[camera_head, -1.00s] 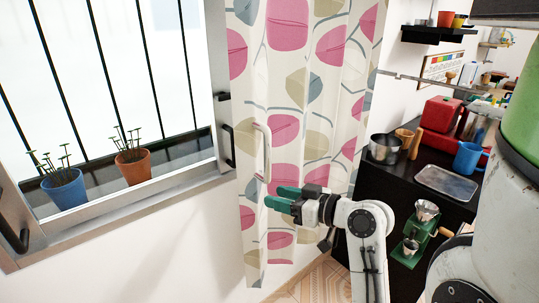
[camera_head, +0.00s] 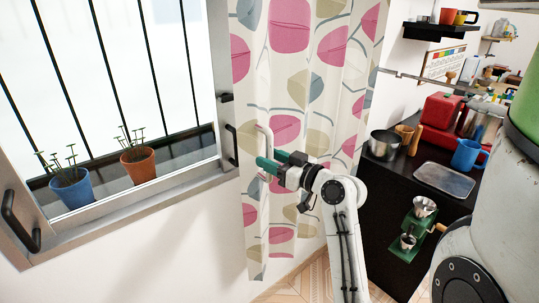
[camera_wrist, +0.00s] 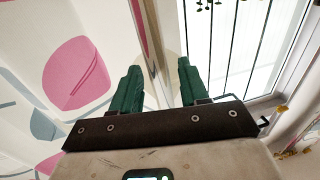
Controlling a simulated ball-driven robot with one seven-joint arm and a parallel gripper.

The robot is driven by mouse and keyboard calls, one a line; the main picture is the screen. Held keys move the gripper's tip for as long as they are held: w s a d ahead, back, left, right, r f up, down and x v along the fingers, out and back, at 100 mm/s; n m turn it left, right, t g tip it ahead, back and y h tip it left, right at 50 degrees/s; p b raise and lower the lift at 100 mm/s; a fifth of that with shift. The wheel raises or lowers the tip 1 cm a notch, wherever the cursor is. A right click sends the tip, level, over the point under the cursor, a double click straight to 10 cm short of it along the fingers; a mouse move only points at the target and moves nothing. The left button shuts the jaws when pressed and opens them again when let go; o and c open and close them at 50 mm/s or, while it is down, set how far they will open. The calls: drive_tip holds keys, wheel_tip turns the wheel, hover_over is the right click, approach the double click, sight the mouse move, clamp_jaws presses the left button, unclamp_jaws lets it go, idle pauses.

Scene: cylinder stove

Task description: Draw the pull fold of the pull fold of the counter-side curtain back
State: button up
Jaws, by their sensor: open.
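The patterned curtain (camera_head: 295,95), white with pink, beige and grey-blue leaf shapes, hangs right of the window. A pale upright loop at its left part, seemingly the pull fold (camera_head: 265,136), stands out from the cloth. My gripper (camera_head: 265,164) is open, its green fingers at the lower part of the loop. In the wrist view, my gripper (camera_wrist: 159,66) has its two fingers apart, with a pale curtain edge (camera_wrist: 146,42) running up behind the gap. The curtain (camera_wrist: 75,75) fills the left side. I cannot tell whether the fingers touch the fold.
The window frame (camera_head: 130,203) with black handles is at left, and a blue pot (camera_head: 72,190) and orange pot (camera_head: 139,165) stand behind it. A dark counter (camera_head: 385,190) with a red appliance, blue mug (camera_head: 467,155) and tray (camera_head: 445,180) is at right.

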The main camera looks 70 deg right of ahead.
drive_tip(key=shift+w+d, duration=0.15)
drive_tip(key=shift+w, duration=0.3)
clamp_jaws()
idle(0.4)
